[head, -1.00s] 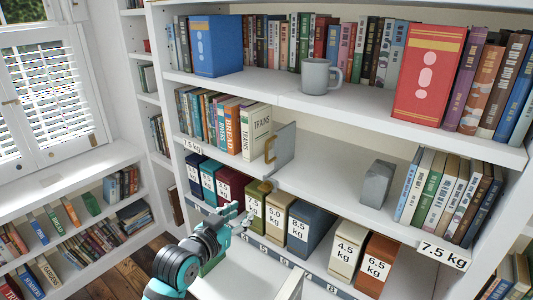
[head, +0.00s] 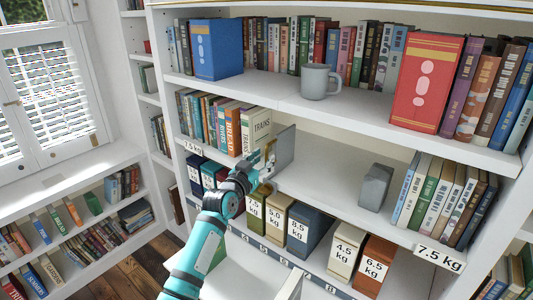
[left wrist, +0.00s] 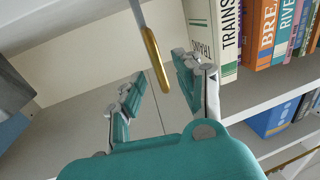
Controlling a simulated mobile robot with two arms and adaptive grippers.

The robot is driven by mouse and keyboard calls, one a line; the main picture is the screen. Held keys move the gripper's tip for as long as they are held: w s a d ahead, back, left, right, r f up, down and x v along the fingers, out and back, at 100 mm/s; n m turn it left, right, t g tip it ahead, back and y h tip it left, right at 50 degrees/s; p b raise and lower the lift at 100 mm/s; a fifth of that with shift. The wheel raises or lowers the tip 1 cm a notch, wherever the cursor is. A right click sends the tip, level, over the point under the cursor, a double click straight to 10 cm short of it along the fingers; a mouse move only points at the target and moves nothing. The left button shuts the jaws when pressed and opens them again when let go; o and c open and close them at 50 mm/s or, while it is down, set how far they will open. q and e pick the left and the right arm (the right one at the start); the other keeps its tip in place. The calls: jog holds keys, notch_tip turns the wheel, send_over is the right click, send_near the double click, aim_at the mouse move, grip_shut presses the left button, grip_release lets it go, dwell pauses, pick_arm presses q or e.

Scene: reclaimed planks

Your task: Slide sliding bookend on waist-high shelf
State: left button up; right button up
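The sliding bookend (head: 287,148) is a thin grey upright plate with a brass handle. It stands on the middle shelf (head: 325,170) against the right end of a row of books. In the left wrist view the brass handle (left wrist: 155,60) hangs between the fingertips, nearer the right finger. My left gripper (head: 262,163) is at the front of the bookend and partly covers the handle in the head view. In the left wrist view the left gripper (left wrist: 158,76) is open, with gaps beside the handle. My right gripper is not in view.
The TRAINS book (head: 256,132) ends the left row. A grey block (head: 375,187) stands left of the right-hand books (head: 440,200), with bare shelf between it and the bookend. Labelled weight boxes (head: 307,232) fill the shelf below. A mug (head: 318,82) stands above.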

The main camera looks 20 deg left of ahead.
aim_at(266, 156)
pick_arm(q)
jog(key=shift+w+d, duration=0.2)
jog(key=shift+w, duration=1.3)
grip_shut()
jog(key=shift+f, duration=0.1)
